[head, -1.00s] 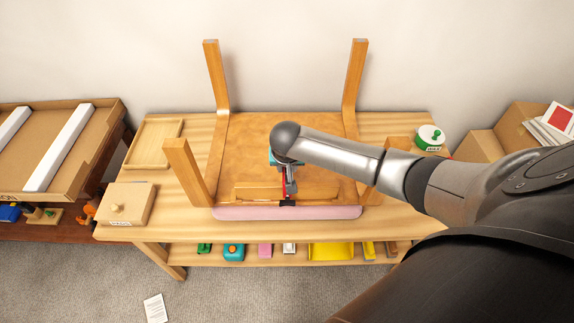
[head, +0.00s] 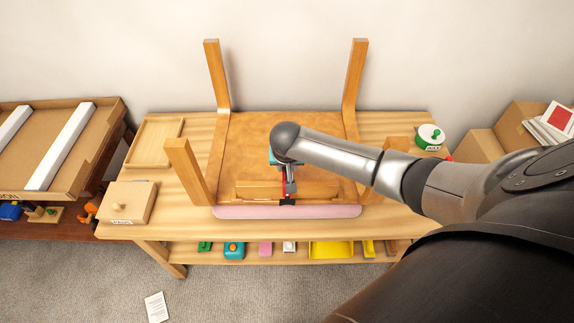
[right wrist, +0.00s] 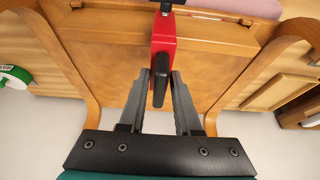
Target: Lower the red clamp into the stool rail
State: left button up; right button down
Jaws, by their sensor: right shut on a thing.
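The stool (head: 262,135) lies upside down on the wooden table, legs up. Its rail (head: 250,192) runs along the near side, beside the pink seat edge (head: 330,212). My right gripper (head: 291,186) points down at the rail's middle, shut on the red clamp (head: 285,188). In the right wrist view the fingers (right wrist: 161,88) of the gripper are on both sides of the clamp's black handle, and the clamp's red body (right wrist: 163,42) reaches over the rail (right wrist: 215,38). I cannot tell whether the clamp touches the rail. My left gripper is not in view.
Stool legs (head: 187,172) stand around my right arm. A wooden tray (head: 153,143) and a small box with a knob (head: 127,203) are on the left. A green-and-white round container (head: 430,137) stands at the right. Several items fill the shelf below.

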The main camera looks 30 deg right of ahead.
jog(key=shift+f+b, duration=1.05)
jog(key=shift+f, duration=0.75)
jog(key=c, duration=0.5)
grip_release()
jog(key=shift+r, duration=0.1)
jog(key=p+v, duration=0.3)
jog(key=v, duration=1.2)
jog(key=shift+w, duration=0.1)
